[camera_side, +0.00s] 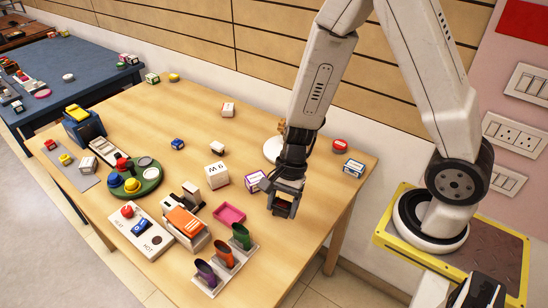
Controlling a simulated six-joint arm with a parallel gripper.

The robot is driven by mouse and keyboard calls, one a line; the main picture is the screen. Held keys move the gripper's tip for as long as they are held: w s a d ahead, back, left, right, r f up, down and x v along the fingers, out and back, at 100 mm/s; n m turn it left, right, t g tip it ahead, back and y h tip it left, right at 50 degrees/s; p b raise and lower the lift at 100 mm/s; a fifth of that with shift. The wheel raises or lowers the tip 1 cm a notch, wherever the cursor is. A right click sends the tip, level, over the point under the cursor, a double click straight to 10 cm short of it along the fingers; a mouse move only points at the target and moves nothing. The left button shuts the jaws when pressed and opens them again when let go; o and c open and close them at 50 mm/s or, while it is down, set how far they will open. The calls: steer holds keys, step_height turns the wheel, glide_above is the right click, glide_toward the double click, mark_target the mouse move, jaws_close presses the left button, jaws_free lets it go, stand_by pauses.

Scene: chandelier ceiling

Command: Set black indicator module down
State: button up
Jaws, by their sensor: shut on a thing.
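My gripper (284,203) points down above the right front part of the wooden table (335,215). It is shut on a small dark block, which I take to be the black indicator module (282,207). The module is mostly hidden by the dark fingers and is hard to tell apart from them. I cannot tell whether its underside touches the table or hangs a little above it.
A purple-edged white box (254,181) stands just left of my gripper, with a white cube (216,174) beyond it. A pink tray (229,215) and a rack of coloured cups (224,259) are at the left front. The tabletop right of my gripper is clear.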

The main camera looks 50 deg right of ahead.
steer(key=w+d+m, duration=0.1)
steer(key=d, duration=1)
steer(key=m, duration=0.1)
glide_above(327, 191)
steer(key=d, duration=0.1)
steer(key=f, duration=0.2)
steer(key=shift+f+t, duration=0.4)
steer(key=shift+f, duration=1.55)
steer(key=shift+f, duration=1.8)
steer(key=shift+f, duration=0.1)
steer(key=o, duration=1.2)
